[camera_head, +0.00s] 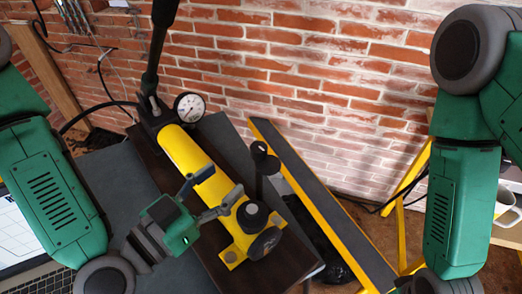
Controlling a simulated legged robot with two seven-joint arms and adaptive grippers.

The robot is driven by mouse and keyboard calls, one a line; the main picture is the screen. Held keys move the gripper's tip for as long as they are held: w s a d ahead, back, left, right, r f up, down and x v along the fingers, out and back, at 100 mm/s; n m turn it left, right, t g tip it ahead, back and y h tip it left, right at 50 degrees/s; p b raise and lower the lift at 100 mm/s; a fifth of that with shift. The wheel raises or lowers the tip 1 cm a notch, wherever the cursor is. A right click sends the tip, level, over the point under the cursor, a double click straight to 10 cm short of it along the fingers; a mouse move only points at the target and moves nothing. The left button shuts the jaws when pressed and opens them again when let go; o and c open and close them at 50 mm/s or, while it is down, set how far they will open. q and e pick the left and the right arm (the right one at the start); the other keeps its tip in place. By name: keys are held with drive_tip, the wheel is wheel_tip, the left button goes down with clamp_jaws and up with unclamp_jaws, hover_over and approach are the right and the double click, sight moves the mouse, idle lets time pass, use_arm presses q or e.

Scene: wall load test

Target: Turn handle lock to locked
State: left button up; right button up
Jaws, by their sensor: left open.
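A yellow hand pump (181,150) lies on a dark board, with a long black handle (154,60) rising from its far end beside a round gauge (190,107). At the near end are a black knob (253,213), a dark round wheel (265,243) and an upright black post with a disc top (264,160). I cannot tell which part is the handle lock. My left gripper (222,184) is open, its fingers apart over the near part of the pump and left of the knob. Contact is not clear. My right arm shows at the right, but its gripper is out of view.
The board (140,165) rests on a grey table (108,188) before a brick wall (300,70). A long yellow-edged beam (320,205) slants down right of the pump. A laptop (25,240) is at the left edge, and a white mug (507,208) at the right.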

sight(253, 154)
use_arm(q)
drive_tip(key=x, duration=1)
drive_tip(key=shift+w+a+p, duration=0.1)
drive_tip(key=shift+w+p, duration=0.1)
drive_tip(key=shift+p, duration=0.15)
drive_tip(key=shift+w+d+f, duration=0.1)
drive_tip(key=shift+w+d, duration=0.1)
drive_tip(key=shift+d, duration=0.1)
drive_tip(key=shift+a, duration=0.1)
